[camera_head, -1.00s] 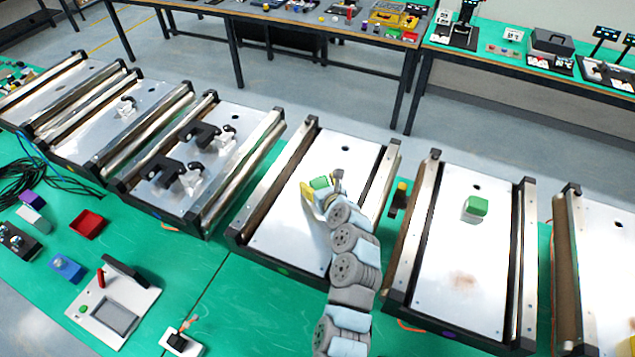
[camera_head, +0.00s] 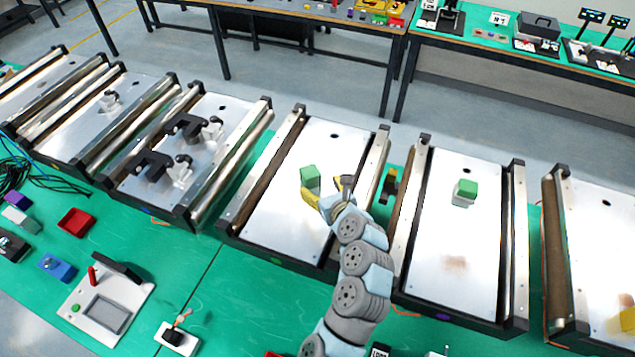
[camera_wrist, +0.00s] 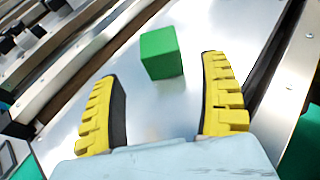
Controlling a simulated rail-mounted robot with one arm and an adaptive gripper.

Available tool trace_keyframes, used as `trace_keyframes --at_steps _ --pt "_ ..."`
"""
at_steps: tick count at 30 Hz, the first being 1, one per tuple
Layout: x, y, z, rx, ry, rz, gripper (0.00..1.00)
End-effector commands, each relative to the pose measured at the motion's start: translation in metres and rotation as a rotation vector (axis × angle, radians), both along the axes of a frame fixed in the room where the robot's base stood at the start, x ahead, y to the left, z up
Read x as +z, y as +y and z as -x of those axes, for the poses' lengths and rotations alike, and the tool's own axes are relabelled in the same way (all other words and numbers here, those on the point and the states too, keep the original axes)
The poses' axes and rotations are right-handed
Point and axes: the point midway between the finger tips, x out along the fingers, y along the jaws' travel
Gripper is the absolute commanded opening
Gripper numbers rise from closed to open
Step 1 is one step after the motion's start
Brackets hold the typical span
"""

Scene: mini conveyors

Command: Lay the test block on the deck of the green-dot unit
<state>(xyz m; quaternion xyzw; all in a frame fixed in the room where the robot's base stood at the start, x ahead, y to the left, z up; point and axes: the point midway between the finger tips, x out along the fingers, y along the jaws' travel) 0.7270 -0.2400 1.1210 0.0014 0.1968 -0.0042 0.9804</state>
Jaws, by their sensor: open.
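A green block (camera_head: 310,174) rests on the metal deck of the green-dot unit (camera_head: 300,225), left of the deck's middle; the green dot (camera_head: 277,261) shows on its front edge. My gripper (camera_head: 327,190) is low over the same deck, just to the right of and nearer than the block. In the wrist view, the green block (camera_wrist: 161,53) stands ahead, between the lines of the two yellow fingers, with clear deck on both sides. My gripper (camera_wrist: 160,85) is open and empty. The deck (camera_wrist: 150,115) shows bare between the fingers.
Black clamps (camera_head: 150,163) stand on the unit to the left. A black and yellow device (camera_head: 389,186) sits between the middle units. Rails flank the deck.

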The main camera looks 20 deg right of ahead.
Motion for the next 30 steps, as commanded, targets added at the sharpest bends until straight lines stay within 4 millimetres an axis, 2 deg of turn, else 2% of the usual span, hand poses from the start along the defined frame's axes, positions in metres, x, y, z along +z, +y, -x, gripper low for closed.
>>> trace_keyframes --at_steps 6,24,26,30 --pt "0.006 -0.001 0.010 -0.002 -0.003 0.000 0.77" --pt "0.006 -0.001 0.011 -0.001 -0.002 0.000 0.77" --pt "0.010 -0.001 0.011 -0.001 -0.002 0.000 0.77" --pt "0.033 -0.001 0.011 -0.002 -0.002 0.001 0.77"
